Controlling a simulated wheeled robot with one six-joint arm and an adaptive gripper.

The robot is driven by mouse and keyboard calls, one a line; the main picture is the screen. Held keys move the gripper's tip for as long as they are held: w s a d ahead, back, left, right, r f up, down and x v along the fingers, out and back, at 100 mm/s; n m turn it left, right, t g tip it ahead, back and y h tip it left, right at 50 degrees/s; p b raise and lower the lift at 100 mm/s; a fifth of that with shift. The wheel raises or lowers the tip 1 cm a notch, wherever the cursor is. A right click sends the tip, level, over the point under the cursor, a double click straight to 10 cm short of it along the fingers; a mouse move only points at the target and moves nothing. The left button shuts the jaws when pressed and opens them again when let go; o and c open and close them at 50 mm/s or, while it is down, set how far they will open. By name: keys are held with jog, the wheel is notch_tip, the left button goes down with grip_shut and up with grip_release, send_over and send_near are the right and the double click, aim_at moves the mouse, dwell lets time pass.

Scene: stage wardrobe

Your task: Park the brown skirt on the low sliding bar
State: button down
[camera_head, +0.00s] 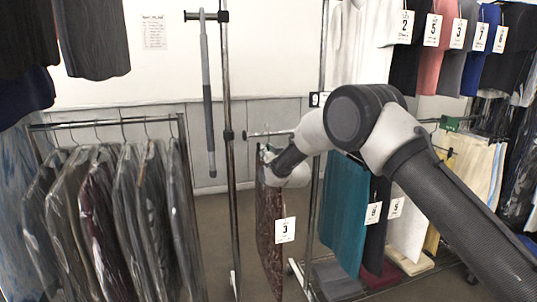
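A brown patterned skirt (270,225) with a white tag (285,230) marked 3 hangs in the middle of the view, below the end of my arm. My gripper (268,158) is at the skirt's top edge, mostly hidden by my wrist. Its fingers cannot be made out, so whether it grips the skirt or its hanger cannot be told. A short low bar (262,134) shows just above the skirt's top, level with the collar on the upright pole. Its right part is hidden behind my arm. Whether the skirt hangs from this bar is unclear.
The upright pole (226,90) stands left of the skirt, with a long grey rod (208,110) hanging beside it. A rack of bagged garments (110,215) fills the left. Teal (345,205) and other numbered skirts hang to the right, partly behind my arm. Tagged clothes hang above right.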

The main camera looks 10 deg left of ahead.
jog(key=shift+x, duration=1.35)
jog(key=shift+w+r, duration=0.15)
jog(key=shift+f, duration=0.75)
jog(key=shift+f, duration=0.75)
jog(key=shift+f, duration=0.15)
jog(key=c, duration=1.3)
grip_release()
jog(key=shift+f, duration=0.1)
